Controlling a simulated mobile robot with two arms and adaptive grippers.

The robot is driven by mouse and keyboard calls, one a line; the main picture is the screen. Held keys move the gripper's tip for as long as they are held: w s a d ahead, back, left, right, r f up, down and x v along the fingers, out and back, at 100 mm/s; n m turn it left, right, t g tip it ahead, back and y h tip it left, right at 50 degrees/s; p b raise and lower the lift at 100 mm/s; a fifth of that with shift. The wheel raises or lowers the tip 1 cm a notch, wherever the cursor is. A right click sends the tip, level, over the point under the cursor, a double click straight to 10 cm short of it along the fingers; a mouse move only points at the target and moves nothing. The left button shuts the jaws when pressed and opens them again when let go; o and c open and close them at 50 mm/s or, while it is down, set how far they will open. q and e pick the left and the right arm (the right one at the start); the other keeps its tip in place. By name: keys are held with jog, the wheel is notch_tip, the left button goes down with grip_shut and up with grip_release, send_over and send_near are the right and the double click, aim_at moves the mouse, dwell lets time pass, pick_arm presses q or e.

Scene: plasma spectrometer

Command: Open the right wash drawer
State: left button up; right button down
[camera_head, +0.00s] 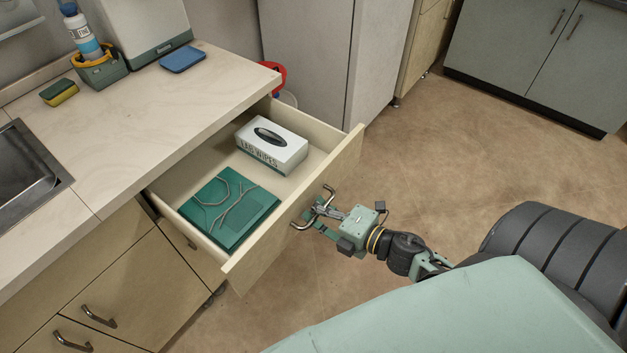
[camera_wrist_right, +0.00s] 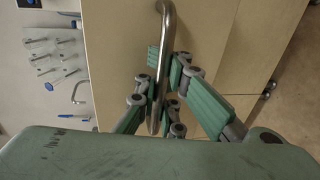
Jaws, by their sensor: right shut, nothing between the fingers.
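The right wash drawer (camera_head: 345,164) is pulled well out from under the counter in the head view, so its inside shows. Its curved metal handle (camera_head: 299,226) sits on the outer face of the front panel. My right gripper (camera_head: 318,211) is at this handle, with its fingers shut and nothing gripped between them. In the right wrist view the handle (camera_wrist_right: 167,35) runs down across the green fingers (camera_wrist_right: 164,86). I cannot tell whether the fingers touch it. My left gripper is not in view.
A lab wipes box (camera_head: 287,154) and a teal folder (camera_head: 228,212) with cord lie in the drawer. The counter (camera_head: 165,120) holds a sponge (camera_head: 59,92), a blue pad (camera_head: 183,58) and a bottle caddy (camera_head: 101,73). Open floor (camera_head: 440,150) lies to the right.

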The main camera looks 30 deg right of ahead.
jog(key=shift+w+d+r, duration=0.1)
jog(key=shift+w+r, duration=0.15)
jog(key=shift+r, duration=0.15)
jog(key=c, duration=2.2)
grip_release()
jog(key=shift+s, duration=0.1)
jog(key=shift+o, duration=0.4)
jog(key=shift+f, duration=0.15)
jog(key=shift+s, duration=0.1)
jog(key=v, duration=1.2)
jog(key=shift+f, duration=0.15)
